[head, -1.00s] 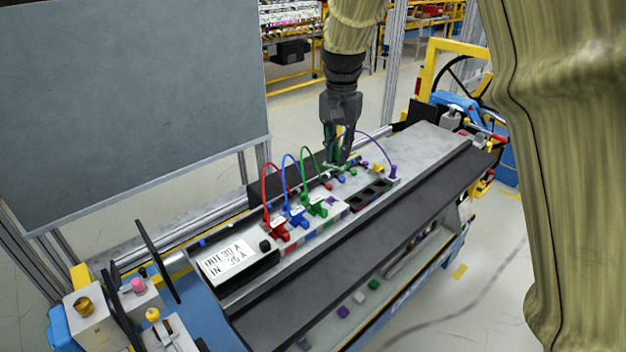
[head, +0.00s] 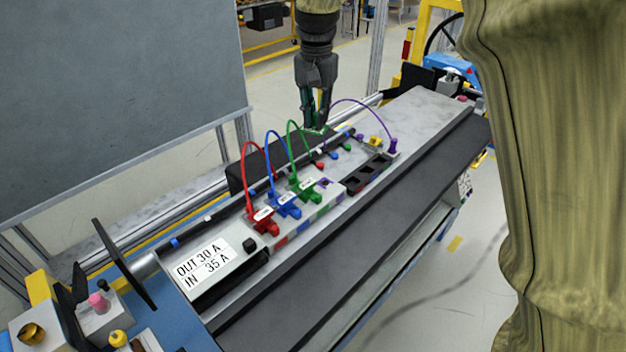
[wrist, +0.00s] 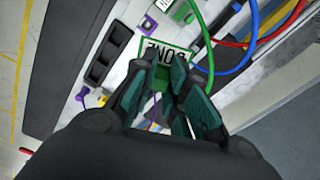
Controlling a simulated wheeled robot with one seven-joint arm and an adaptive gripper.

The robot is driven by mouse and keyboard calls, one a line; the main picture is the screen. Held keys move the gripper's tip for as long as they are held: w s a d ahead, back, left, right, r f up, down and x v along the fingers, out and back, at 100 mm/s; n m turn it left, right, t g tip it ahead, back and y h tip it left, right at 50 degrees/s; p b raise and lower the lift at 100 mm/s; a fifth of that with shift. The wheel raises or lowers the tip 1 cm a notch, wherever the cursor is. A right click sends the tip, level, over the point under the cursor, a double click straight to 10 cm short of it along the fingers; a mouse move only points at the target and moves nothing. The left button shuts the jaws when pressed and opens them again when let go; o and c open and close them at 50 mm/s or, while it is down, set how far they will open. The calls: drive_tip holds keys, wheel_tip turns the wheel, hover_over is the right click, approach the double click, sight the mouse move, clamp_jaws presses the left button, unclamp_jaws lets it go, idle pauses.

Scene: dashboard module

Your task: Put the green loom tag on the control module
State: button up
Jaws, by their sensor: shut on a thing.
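My gripper (head: 316,122) is shut on the green loom tag, above the far back side of the dashboard assembly. In the wrist view, the tag (wrist: 150,42) is a white plate with a green border and dark lettering, held at the fingertips (wrist: 160,68). The tag is hard to make out in the head view. A pale module (head: 235,240) with an "OUT 30 A / IN 35 A" label stands at the near left. Red (head: 265,222), blue (head: 286,204) and green (head: 307,188) plugs with looped wires sit to its right. I cannot tell which part is the control module.
A black box (head: 250,172) stands behind the wire loops. A black tray (head: 367,176) with empty pockets and a purple plug (head: 393,146) with a looped wire lie to the right. The wire loops rise near my gripper. The flat far-right top is clear.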

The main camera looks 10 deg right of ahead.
sight(316, 174)
drive_tip(key=f+b, duration=0.2)
drive_tip(key=f, duration=0.1)
drive_tip(key=shift+w+f, duration=0.15)
drive_tip(key=shift+w, duration=0.2)
drive_tip(key=f, duration=0.3)
drive_tip(key=f+p, duration=0.1)
drive_tip(key=f, duration=0.6)
drive_tip(key=shift+s+d+f, duration=0.1)
drive_tip(key=shift+s+f, duration=0.15)
drive_tip(key=shift+w+f, duration=0.1)
drive_tip(key=shift+f, duration=0.35)
drive_tip(key=o, duration=0.7)
drive_tip(key=shift+f, duration=0.1)
